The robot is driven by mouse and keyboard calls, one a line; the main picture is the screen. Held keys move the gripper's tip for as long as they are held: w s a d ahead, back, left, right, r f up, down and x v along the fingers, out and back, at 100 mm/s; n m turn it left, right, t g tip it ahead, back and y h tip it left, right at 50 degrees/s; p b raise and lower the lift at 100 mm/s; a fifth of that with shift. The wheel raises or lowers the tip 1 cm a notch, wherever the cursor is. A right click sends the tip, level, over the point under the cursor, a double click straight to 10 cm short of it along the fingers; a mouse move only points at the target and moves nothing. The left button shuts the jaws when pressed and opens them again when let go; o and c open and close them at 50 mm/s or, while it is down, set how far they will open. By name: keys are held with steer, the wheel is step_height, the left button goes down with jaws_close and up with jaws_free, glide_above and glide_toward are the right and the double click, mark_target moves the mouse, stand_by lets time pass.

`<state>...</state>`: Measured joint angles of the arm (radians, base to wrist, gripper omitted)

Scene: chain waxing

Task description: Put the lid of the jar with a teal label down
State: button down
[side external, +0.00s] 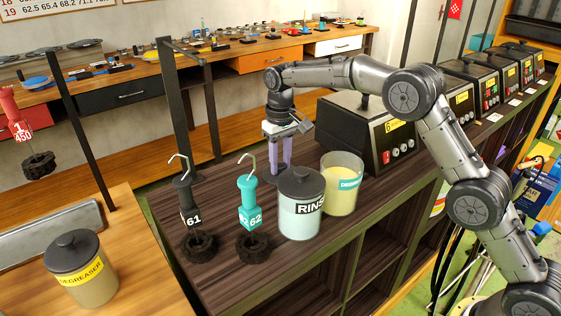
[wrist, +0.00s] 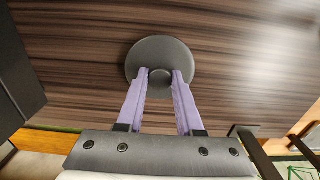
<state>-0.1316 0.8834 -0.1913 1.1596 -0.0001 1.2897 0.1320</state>
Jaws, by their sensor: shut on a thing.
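The jar with a teal label (side external: 342,186) stands open on the dark wooden bench, with pale yellow content. My gripper (side external: 279,168) is left of it, behind the RINSE jar, pointing down low over the bench. In the wrist view its purple fingers (wrist: 160,78) are shut on the knob of a round dark grey lid (wrist: 160,50). The lid looks level over the bare wood. In the side view the lid is hard to make out, dark on dark and partly behind the RINSE jar; I cannot tell whether it touches the bench.
The lidded RINSE jar (side external: 301,208) stands in front of my gripper. Teal (side external: 249,205) and black (side external: 187,205) hooked weights with dark chains stand to the left. A black heater box (side external: 375,130) is behind the open jar. A lidded yellow-label jar (side external: 80,270) stands on the left table.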

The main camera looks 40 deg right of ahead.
mark_target(280, 164)
steer(key=shift+f, duration=0.15)
steer(key=c, duration=0.6)
jaws_free()
steer(key=shift+o, duration=0.2)
step_height(280, 164, up, 12)
steer(key=shift+r, duration=0.2)
